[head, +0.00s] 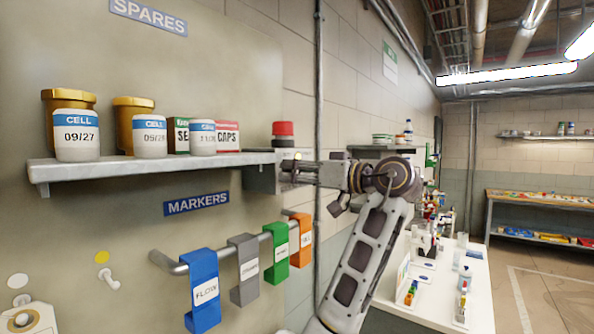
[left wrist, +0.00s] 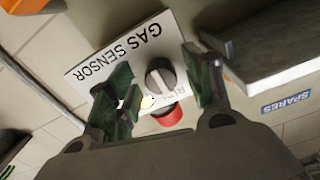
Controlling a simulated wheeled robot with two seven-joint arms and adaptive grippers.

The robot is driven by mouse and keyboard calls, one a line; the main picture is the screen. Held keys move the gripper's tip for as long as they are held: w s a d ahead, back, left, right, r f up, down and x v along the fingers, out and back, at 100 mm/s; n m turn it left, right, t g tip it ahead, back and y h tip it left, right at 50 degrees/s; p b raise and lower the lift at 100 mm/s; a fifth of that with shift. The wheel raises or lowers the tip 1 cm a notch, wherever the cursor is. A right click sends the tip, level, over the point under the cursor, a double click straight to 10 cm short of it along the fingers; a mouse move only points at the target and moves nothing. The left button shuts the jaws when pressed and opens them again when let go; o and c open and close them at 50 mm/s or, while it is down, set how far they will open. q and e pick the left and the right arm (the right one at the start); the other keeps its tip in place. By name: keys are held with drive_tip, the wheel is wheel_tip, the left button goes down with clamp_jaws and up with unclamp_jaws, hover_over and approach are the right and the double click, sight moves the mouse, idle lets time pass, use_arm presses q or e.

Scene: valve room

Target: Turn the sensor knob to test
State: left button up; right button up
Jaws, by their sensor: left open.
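In the left wrist view a white plate lettered GAS SENSOR (left wrist: 112,60) carries a round grey knob (left wrist: 160,76) with a pale ridge. The small lettering near the knob is mostly unreadable, so I cannot tell its setting. A red cap (left wrist: 166,115) sits beside it; it also shows in the head view (head: 283,129) above the shelf's right end. My left gripper (left wrist: 157,68) is open, its dark green fingers on either side of the knob, with no clear contact. In the head view the left gripper (head: 290,171) is at the shelf's right end, hiding the knob. My right gripper is not in view.
The shelf (head: 150,170) with jars and boxes stands just left of the gripper. Below it a rail holds several coloured tags, such as a blue tag (head: 203,290). A vertical pipe (head: 318,100) runs behind my arm. A white bench (head: 480,290) with small items is at right.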

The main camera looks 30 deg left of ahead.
use_arm(q)
drive_tip(key=shift+a, duration=0.2)
drive_tip(key=c, duration=1)
